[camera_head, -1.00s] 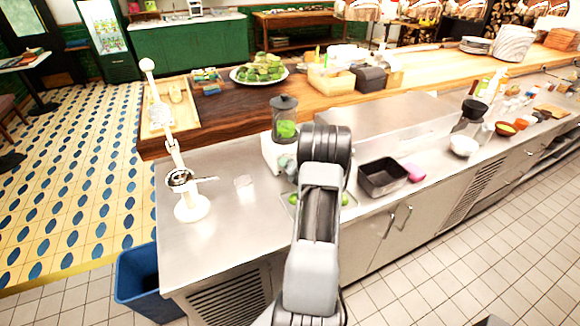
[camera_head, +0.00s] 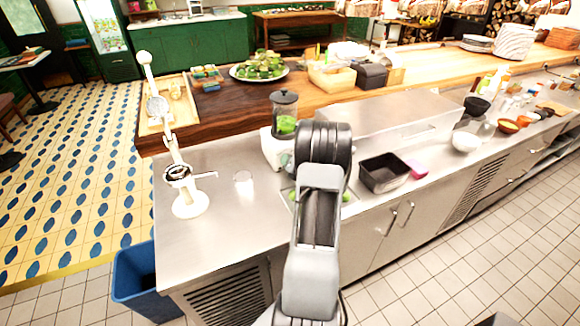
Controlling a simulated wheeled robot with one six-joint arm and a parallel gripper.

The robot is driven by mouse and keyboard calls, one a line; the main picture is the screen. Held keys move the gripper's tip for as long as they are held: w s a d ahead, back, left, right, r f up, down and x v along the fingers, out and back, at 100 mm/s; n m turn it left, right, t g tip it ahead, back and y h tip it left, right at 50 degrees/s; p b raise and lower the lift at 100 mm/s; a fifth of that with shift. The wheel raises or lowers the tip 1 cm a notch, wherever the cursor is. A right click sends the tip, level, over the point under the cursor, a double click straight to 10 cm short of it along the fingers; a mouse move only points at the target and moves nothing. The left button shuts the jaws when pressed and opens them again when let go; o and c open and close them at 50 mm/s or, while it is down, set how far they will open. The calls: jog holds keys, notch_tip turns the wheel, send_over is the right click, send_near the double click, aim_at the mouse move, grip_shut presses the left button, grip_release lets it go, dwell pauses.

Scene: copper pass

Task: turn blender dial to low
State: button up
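The blender stands on the steel counter left of my arm. Its clear jar (camera_head: 285,116) has a dark lid and green contents, and its white base (camera_head: 274,148) shows on the left side. My arm rises from the bottom of the view and covers the right part of the base. The dial cannot be made out. My gripper is hidden behind my own arm, so its fingers and their contact with the blender cannot be seen.
A white lever press (camera_head: 190,204) stands at the counter's left end, with a small clear glass (camera_head: 243,178) near it. A black bin (camera_head: 382,174) and a pink item (camera_head: 417,170) are right of my arm. A blue bin (camera_head: 143,283) stands on the floor.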

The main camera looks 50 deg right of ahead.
jog(key=n+b, duration=0.1)
jog(key=b, duration=0.3)
jog(key=f+n+h+b, duration=0.1)
jog(key=b, duration=0.2)
jog(key=shift+a+n+g+h+b, duration=0.1)
jog(key=shift+n+g+h+b, duration=0.2)
jog(key=shift+n+b, duration=0.1)
jog(key=n+b, duration=0.2)
jog(key=b, duration=0.4)
jog(key=shift+a+f+h, duration=0.1)
jog(key=shift+h, duration=0.3)
jog(key=n+b, duration=0.2)
jog(key=b, duration=0.5)
jog(key=shift+h, duration=0.4)
jog(key=b, duration=0.3)
jog(key=shift+r+n+g+h, duration=0.3)
jog(key=shift+r+n, duration=0.05)
jog(key=shift+n, duration=0.05)
jog(key=shift+a, duration=0.1)
jog(key=shift+r+n+b, duration=0.25)
jog(key=shift+n+b, duration=0.05)
jog(key=shift+b, duration=0.05)
jog(key=o, duration=0.9)
jog(key=shift+w, duration=0.1)
